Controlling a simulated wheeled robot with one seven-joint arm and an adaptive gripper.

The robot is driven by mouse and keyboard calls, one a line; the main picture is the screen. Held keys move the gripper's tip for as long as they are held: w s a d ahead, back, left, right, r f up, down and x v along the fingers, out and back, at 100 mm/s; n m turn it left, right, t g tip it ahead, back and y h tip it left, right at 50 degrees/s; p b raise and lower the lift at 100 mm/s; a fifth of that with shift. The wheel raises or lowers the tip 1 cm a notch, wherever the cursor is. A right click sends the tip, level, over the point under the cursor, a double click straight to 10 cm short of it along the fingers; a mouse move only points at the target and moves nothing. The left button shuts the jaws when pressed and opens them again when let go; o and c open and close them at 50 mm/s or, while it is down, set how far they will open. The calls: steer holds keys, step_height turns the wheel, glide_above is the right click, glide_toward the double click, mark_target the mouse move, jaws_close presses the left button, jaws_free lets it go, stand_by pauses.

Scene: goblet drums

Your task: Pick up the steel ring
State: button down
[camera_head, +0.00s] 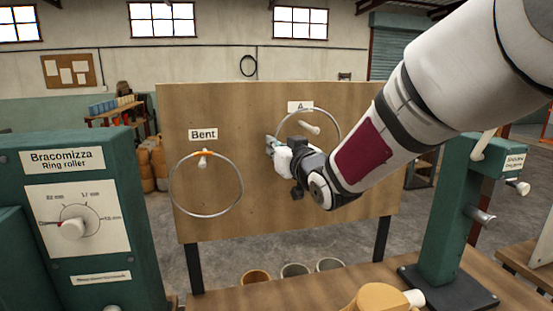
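A thin steel ring (325,111) is in front of the board under the label "A". Its top edge sits clearly above the peg (310,128), so it does not hang from it; the peg shows inside the ring's outline. My gripper (272,144) is at the ring's left edge and appears shut on it, though the fingertips are small. My gripper and arm hide the ring's lower part. A second steel ring (240,196) hangs from a peg (203,160) under the label "Bent", with an orange mark at its top.
The wooden board (270,220) stands upright on dark legs. A green ring roller (85,190) with a dial is at the left. A green post (447,225) with pegs stands at the right on a wooden table (240,297). Several cups (295,270) are below the board.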

steer(key=r+v, duration=0.1)
steer(key=v, duration=1.5)
steer(key=shift+d+r+b, duration=0.25)
steer(key=shift+r+b, duration=0.15)
steer(key=shift+b, duration=0.3)
steer(key=shift+s+a+b+v, duration=0.5)
steer(key=shift+a+b+v, duration=0.7)
steer(key=shift+b+v, duration=4.1)
steer(key=s+d+r+p, duration=0.2)
steer(key=s+r+p, duration=0.4)
steer(key=p, duration=0.1)
steer(key=shift+s+p, duration=0.35)
steer(key=shift+a, duration=0.1)
